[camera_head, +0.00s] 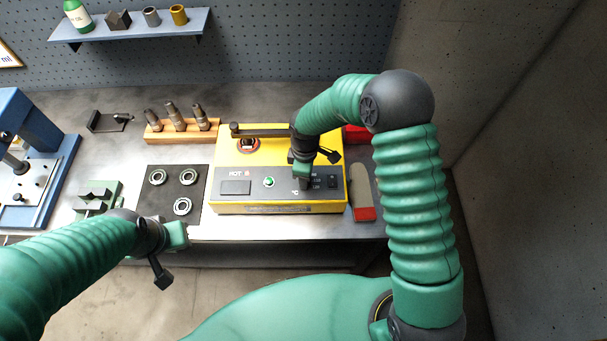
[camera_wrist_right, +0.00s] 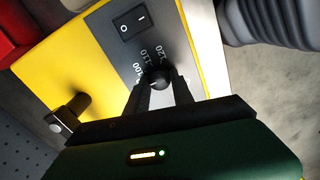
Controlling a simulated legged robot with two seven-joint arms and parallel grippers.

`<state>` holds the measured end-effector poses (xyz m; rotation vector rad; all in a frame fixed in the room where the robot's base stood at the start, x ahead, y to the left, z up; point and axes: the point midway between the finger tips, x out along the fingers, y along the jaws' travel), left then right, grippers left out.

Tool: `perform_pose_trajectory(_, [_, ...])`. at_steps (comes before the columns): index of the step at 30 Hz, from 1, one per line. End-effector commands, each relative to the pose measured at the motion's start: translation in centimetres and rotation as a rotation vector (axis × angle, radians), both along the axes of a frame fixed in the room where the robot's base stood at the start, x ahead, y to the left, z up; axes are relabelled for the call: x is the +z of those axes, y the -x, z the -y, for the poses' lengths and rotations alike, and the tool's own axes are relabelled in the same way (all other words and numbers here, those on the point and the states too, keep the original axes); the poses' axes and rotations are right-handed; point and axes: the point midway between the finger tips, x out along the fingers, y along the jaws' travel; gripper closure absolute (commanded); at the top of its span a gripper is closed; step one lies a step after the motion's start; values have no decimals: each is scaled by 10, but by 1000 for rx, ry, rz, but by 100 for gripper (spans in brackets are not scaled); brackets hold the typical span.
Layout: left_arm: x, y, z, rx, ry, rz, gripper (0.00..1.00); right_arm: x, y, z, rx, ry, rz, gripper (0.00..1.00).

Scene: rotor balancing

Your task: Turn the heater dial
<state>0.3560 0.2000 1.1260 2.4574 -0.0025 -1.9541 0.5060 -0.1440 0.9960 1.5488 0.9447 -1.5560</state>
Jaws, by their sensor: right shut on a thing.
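The yellow heater (camera_head: 265,150) stands on the bench with a grey front panel marked HOT. Its dial (camera_wrist_right: 160,77) is a dark round knob, with the printed numbers 100, 110 and 120 beside it in the right wrist view. My right gripper (camera_wrist_right: 158,88) is shut on the dial from above, a finger on each side. In the head view the gripper (camera_head: 303,180) covers most of the dial. My left gripper (camera_head: 182,236) is at the bench's front edge, apart from the heater; its fingers are too unclear to judge.
A rocker switch (camera_wrist_right: 132,19) sits on the panel near the dial. A dark mat (camera_head: 160,205) with several bearing rings lies left of the heater. A wooden block (camera_head: 180,136) with metal tools stands behind it. A red-ended grey piece (camera_head: 363,196) lies to the right.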

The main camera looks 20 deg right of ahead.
Motion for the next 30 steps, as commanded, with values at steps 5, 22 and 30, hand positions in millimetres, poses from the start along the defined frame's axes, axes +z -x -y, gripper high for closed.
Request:
perform_pose_trajectory(5, [1,0,0,0,0,0,100,0,1,4,15,6,-5,100])
perform_pose_trajectory(22, [1,0,0,0,0,0,100,0,-1,3,16,4,-1,50])
perform_pose_trajectory(30, [0,0,0,0,0,0,100,2,-2,1,16,2,0,50])
